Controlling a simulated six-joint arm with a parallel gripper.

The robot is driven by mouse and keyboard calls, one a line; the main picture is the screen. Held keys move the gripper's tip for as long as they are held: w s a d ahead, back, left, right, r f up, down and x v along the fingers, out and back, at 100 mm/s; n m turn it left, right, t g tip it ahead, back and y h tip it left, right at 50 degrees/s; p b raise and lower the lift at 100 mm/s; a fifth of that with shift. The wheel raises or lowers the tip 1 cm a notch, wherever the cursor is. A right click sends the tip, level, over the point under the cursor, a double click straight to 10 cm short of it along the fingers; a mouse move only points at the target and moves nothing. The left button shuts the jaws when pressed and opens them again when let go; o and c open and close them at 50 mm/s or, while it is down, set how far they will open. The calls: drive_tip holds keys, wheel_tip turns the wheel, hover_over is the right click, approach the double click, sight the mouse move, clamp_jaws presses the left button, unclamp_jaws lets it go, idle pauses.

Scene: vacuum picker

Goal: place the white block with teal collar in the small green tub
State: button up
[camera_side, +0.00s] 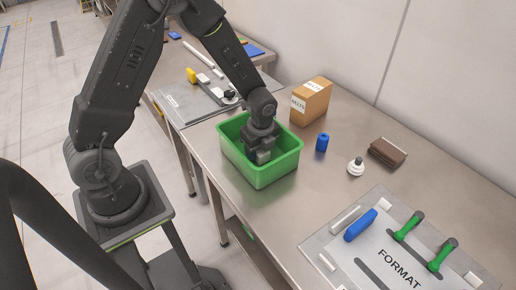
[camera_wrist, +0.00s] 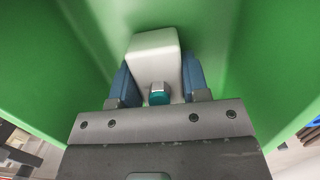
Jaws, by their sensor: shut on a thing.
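The white block with teal collar (camera_wrist: 154,53) is between the two blue-padded fingers of my gripper (camera_wrist: 157,82) in the wrist view. The teal collar (camera_wrist: 159,95) shows on the side of the block toward the gripper's body. My gripper is shut on the block. In the side view my gripper (camera_side: 262,155) is down inside the small green tub (camera_side: 268,176), below its rim. The tub's green walls surround the block in the wrist view. I cannot tell whether the block touches the tub's floor.
A cardboard box (camera_side: 311,101) stands behind the tub. A blue cylinder (camera_side: 322,142), a white knobbed piece (camera_side: 356,166) and a brown block (camera_side: 387,152) stand to the right. A FORMAT board (camera_side: 385,250) with green handles lies at the front right. The steel table is bare between.

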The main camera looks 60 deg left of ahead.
sight(261, 150)
drive_tip(key=shift+f, duration=0.1)
drive_tip(key=o, duration=1)
drive_tip(key=shift+c, duration=0.2)
wheel_tip(261, 150, up, 12)
drive_tip(key=d, duration=0.1)
drive_tip(key=s+d+r+n+t, duration=0.2)
drive_tip(key=s+r+n, duration=0.5)
drive_tip(key=s+n, duration=0.1)
drive_tip(key=s+d+r+n+t+h, duration=0.1)
drive_tip(key=s+d+r+n+t, duration=0.1)
drive_tip(key=s+r+n, duration=0.6)
drive_tip(key=shift+s+n+t, duration=0.6)
drive_tip(key=shift+n+t, duration=0.2)
drive_tip(key=shift+n, duration=0.2)
